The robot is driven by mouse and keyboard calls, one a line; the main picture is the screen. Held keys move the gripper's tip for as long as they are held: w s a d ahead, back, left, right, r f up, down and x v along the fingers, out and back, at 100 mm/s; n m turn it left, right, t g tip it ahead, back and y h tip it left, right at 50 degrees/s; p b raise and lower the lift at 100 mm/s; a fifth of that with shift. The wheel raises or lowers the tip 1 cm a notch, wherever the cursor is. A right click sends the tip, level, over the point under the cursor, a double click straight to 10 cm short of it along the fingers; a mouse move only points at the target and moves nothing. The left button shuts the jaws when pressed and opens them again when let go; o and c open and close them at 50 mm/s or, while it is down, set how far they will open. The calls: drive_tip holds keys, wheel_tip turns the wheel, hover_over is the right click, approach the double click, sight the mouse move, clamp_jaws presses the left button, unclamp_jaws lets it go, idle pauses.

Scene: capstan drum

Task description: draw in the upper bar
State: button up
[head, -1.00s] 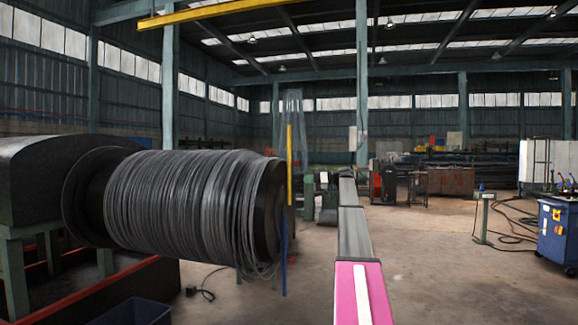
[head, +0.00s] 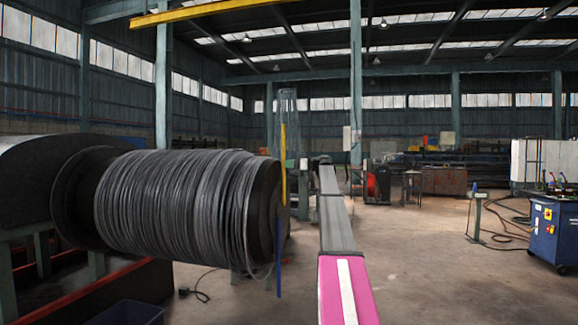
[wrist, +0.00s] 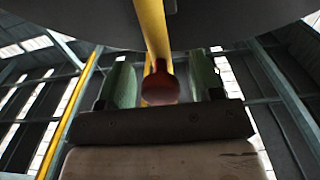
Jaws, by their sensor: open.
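The upper bar is yellow (head: 284,160) and stands upright at the near end face of the drum (head: 180,205), which is wound with dark cable. A blue bar (head: 279,265) hangs below it. In the wrist view the yellow bar (wrist: 152,25) comes down from the dark drum edge (wrist: 90,18), and a dark red round end (wrist: 160,87) shows in front of it. My gripper (wrist: 162,82) is open, with a green finger on each side of that round end. I cannot tell whether either finger touches it. In the head view my gripper's fingers are too small to make out.
A dark rounded housing (head: 45,185) stands behind the drum at left. A blue bin (head: 128,313) is on the floor below it. A blue cabinet (head: 555,232) and a small post (head: 477,215) stand at right. The floor (head: 430,275) between is clear.

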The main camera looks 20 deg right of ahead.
drive_tip(key=shift+w+a, duration=0.2)
drive_tip(key=shift+a, duration=0.15)
drive_tip(key=shift+c, duration=0.3)
clamp_jaws()
wheel_tip(320, 180, down, 19)
drive_tip(key=shift+r, duration=0.2)
drive_tip(key=shift+o, duration=0.3)
unclamp_jaws()
drive_tip(key=v, duration=1.1)
